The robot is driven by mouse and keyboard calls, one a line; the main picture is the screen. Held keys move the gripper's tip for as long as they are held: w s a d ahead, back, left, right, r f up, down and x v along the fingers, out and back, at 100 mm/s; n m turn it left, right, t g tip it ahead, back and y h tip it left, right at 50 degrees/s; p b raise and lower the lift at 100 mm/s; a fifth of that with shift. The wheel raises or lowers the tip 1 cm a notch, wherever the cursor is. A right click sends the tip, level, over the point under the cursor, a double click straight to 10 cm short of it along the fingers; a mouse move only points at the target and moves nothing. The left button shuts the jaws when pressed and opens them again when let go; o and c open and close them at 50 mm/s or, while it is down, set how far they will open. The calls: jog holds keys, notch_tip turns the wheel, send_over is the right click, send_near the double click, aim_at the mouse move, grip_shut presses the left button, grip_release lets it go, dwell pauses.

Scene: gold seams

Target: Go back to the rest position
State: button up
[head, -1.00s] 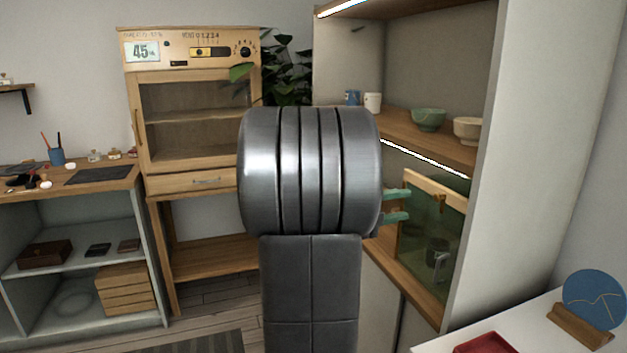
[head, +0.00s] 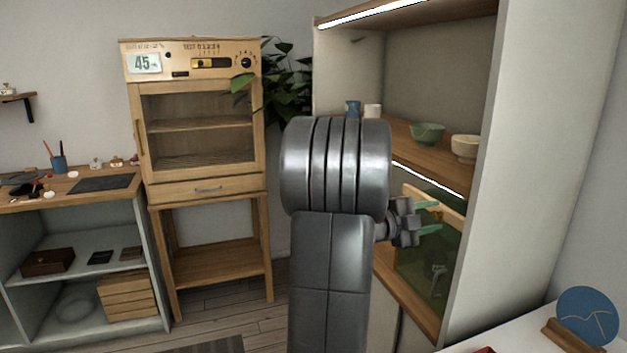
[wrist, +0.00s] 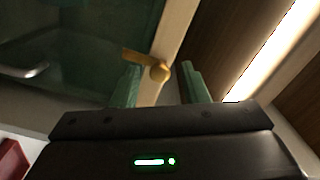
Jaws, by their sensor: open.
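My gripper (head: 428,217) is at the right of my arm in the head view, in front of the cabinet with the green glass door (head: 432,262). Its green fingers are apart, and nothing shows held between them. In the wrist view the two fingertips (wrist: 160,84) point toward the door's wooden frame and a brass catch (wrist: 158,70). The catch appears between the fingers, but I cannot tell whether they touch it. My arm hides part of the cabinet and its lower shelf.
The cabinet's upper shelf (head: 400,128) holds a green bowl (head: 428,134), a cream bowl (head: 465,148) and cups. A white table (head: 520,335) with a blue plate (head: 587,315) on a wooden stand is at lower right. A wooden drying cabinet (head: 197,130) and a workbench (head: 80,190) stand left.

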jog(key=n+p, duration=0.6)
jog(key=shift+r+n+p, duration=0.25)
jog(key=shift+n+p, duration=0.05)
jog(key=shift+n, duration=0.1)
jog(key=n+p, duration=0.4)
jog(key=shift+w+n+p, duration=0.1)
jog(key=shift+n+p, duration=0.2)
jog(key=shift+f+n+p, duration=0.15)
jog(key=shift+n+p, duration=0.3)
jog(key=shift+n, duration=0.05)
